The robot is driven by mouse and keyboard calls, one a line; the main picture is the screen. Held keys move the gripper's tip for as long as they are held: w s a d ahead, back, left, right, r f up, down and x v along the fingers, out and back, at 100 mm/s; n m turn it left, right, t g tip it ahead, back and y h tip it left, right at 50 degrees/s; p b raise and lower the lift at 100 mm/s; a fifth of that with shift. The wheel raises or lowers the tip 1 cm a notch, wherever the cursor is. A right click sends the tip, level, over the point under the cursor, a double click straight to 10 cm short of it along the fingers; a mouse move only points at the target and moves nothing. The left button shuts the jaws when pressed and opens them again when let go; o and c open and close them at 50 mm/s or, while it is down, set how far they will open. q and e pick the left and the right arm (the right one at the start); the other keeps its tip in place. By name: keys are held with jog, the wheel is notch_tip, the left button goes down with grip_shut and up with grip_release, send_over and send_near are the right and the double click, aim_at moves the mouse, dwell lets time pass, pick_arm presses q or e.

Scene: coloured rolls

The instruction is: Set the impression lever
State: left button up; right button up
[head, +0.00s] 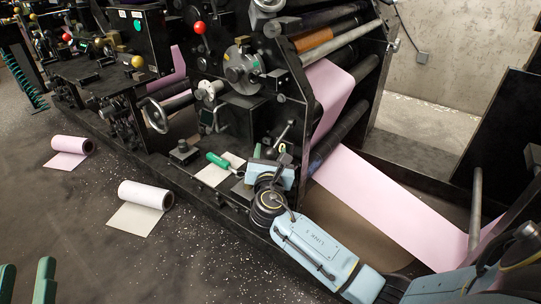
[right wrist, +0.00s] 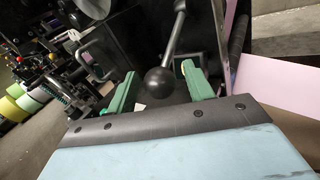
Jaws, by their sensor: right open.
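The impression lever shows in the right wrist view as a grey metal rod with a black ball knob (right wrist: 160,82) at its near end. In the head view, its rod (head: 283,133) stands on the lower side of the press, just beyond my right gripper (head: 270,154). My right gripper is open, and its green fingers in the right wrist view (right wrist: 158,88) stand on either side of the knob, with gaps visible. Whether the knob is fully between the fingertips in depth is hard to tell. My left gripper (head: 27,277) shows two green fingers, apart and empty, at the lower left.
A pink paper web (head: 385,195) runs through the press rollers at right. A green-handled tool (head: 217,160) lies on the press ledge left of my right gripper. Two paper rolls, one pink (head: 70,145) and one pale (head: 143,196), lie on the open floor at left.

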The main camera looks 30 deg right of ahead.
grip_shut()
dwell(0.4)
